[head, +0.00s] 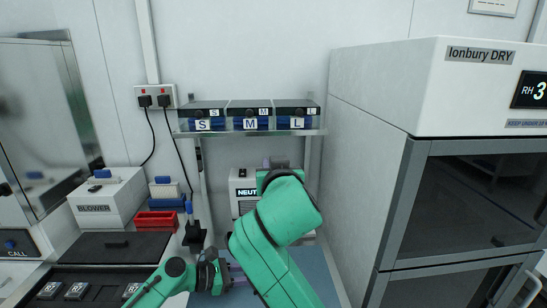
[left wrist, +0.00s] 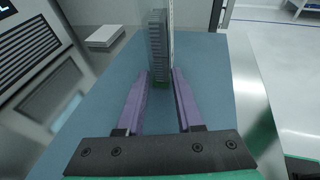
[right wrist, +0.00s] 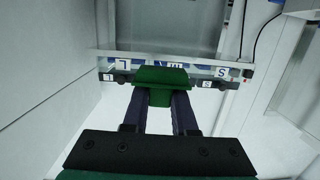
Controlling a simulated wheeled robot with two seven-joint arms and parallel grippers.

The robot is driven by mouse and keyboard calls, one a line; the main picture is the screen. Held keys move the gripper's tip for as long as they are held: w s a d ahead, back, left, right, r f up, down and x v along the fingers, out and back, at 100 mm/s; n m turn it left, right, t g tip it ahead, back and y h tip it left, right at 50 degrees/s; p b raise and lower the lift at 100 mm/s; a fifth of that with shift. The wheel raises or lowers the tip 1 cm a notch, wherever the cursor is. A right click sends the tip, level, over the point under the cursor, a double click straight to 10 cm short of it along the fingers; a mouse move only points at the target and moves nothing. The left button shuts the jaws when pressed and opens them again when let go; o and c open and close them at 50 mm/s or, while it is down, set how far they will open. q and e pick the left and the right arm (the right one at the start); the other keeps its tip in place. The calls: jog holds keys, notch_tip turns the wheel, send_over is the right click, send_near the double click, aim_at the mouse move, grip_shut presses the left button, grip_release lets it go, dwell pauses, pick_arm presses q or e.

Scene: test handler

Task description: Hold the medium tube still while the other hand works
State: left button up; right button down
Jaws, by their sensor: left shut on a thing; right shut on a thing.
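In the head view my left gripper (head: 237,276) is low in the middle, partly behind my right arm, which hides the tube. My right gripper (right wrist: 157,100) is shut on a dark green block-like piece (right wrist: 160,76) in the right wrist view, in front of the shelf bins.
A shelf (head: 248,133) on the back wall carries dark-lidded bins marked S, M and L. A large dry cabinet (head: 385,90) stands close on the right. A blower (head: 107,198), a red bin (head: 156,221) and a blue work mat (head: 318,265) are around the bench.

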dwell(0.4)
jog(key=shift+n+y, duration=0.3)
jog(key=shift+y, duration=0.1)
jog(key=shift+w, duration=0.1)
dwell(0.4)
jog(key=shift+f, duration=0.1)
jog(key=shift+f, duration=0.35)
jog(key=shift+f, duration=0.8)
jog(key=c, duration=0.6)
grip_release()
jog(key=shift+c, duration=0.2)
jog(key=s+d+r, duration=0.1)
jog(key=s, duration=1.1)
jog(key=shift+r, duration=0.35)
